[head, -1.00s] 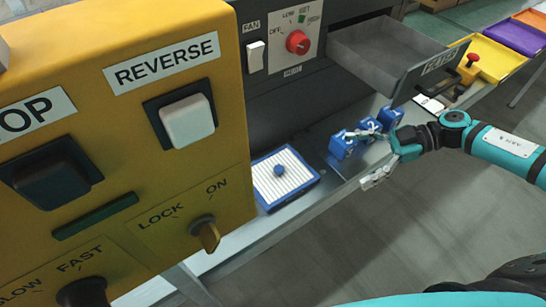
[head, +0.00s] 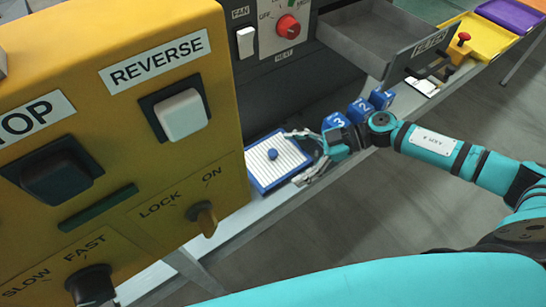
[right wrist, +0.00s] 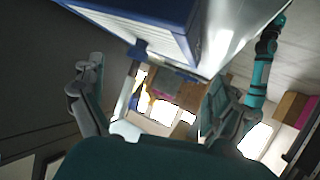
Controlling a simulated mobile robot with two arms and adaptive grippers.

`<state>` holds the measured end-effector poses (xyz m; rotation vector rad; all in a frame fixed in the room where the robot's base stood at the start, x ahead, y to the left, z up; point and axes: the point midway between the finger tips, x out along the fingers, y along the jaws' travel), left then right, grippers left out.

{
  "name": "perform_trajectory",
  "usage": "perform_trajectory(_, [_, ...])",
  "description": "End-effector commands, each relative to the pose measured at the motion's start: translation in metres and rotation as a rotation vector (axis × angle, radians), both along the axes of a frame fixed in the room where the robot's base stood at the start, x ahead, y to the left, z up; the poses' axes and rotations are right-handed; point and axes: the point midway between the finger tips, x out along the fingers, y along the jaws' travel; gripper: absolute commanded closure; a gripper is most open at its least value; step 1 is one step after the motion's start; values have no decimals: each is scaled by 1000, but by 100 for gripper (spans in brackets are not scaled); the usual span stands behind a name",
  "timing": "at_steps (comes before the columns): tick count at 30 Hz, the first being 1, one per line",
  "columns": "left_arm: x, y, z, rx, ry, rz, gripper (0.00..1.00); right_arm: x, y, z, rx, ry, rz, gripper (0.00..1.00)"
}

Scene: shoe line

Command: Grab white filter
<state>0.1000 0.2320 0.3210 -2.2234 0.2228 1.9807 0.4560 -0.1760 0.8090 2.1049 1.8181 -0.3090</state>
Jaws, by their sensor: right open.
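The white filter (head: 262,170) is a flat panel with white ribs, a blue frame and a blue round knob on top. It lies on the grey ledge in the head view. My right gripper (head: 296,157) is open at the filter's right edge, with one finger near its far side and the other near its front corner. In the right wrist view, the blue and white filter (right wrist: 140,18) fills the top, and the open fingers (right wrist: 152,92) stand apart below it. I cannot tell whether they touch it. My left gripper is not in view.
Blue numbered blocks (head: 361,110) stand on the ledge just beyond my right gripper. An open grey drawer (head: 405,62) juts out above them. The yellow control box (head: 140,120) stands close on the left of the filter. Yellow (head: 490,52) and purple (head: 512,14) trays are at the far right.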

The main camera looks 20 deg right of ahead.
Motion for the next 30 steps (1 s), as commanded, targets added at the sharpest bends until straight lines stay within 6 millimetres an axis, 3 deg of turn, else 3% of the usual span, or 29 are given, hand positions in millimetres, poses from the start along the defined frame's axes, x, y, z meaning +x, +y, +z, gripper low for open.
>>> perform_trajectory(6, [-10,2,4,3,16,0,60,4,27,-12,2,1,1,0])
perform_trajectory(15, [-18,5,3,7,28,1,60,5,31,-15,0,0,0,0])
perform_trajectory(27, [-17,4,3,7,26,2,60,5,31,-15,0,0,0,52])
perform_trajectory(30, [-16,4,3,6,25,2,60,5,31,-15,0,0,0,54])
